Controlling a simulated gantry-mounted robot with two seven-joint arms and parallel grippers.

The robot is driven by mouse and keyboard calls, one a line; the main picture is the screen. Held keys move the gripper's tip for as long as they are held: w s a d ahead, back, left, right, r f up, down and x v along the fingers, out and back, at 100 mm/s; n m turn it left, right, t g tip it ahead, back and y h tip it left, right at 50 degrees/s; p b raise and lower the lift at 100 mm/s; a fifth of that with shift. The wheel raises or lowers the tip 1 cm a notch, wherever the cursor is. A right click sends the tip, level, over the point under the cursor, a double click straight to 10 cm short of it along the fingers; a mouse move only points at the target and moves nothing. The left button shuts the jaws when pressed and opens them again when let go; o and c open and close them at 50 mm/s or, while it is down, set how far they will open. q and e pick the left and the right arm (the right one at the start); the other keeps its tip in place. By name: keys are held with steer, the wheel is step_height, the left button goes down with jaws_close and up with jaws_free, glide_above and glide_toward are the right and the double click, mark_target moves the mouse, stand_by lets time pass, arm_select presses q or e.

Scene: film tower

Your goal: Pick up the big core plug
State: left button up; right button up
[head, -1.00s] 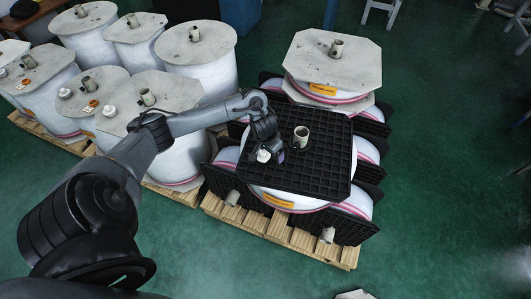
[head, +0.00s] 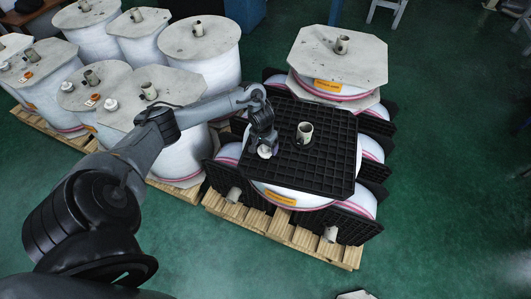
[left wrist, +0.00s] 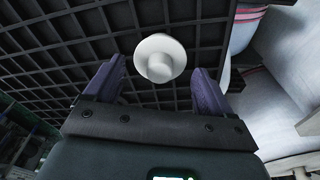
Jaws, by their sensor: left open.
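The big core plug (head: 265,151) is a small white flanged plug on the black gridded plate (head: 318,160) that tops the near film roll. My left gripper (head: 267,146) is over the plate, right at the plug. In the left wrist view, the plug (left wrist: 160,58) shows its round head and wider rim ahead of my left gripper (left wrist: 160,70). The purple fingers are open, one on each side, with gaps to the plug. How far the fingertips reach down past it is hard to tell. My right gripper is not in view.
A core tube (head: 304,133) stands up from the plate near the plug. A second stack with a grey octagonal board (head: 315,55) is behind it. Several wrapped rolls (head: 200,75) stand at the left. Green floor (head: 450,200) is clear at the right.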

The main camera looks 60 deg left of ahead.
mark_target(265, 147)
arm_select(q)
step_height(265, 147, down, 3)
steer(key=shift+w+f+b, duration=0.1)
steer(key=shift+w+b, duration=0.05)
steer(key=shift+b, duration=0.35)
steer(key=shift+a, duration=0.1)
steer(key=shift+c, duration=0.4)
steer(key=c, duration=0.8)
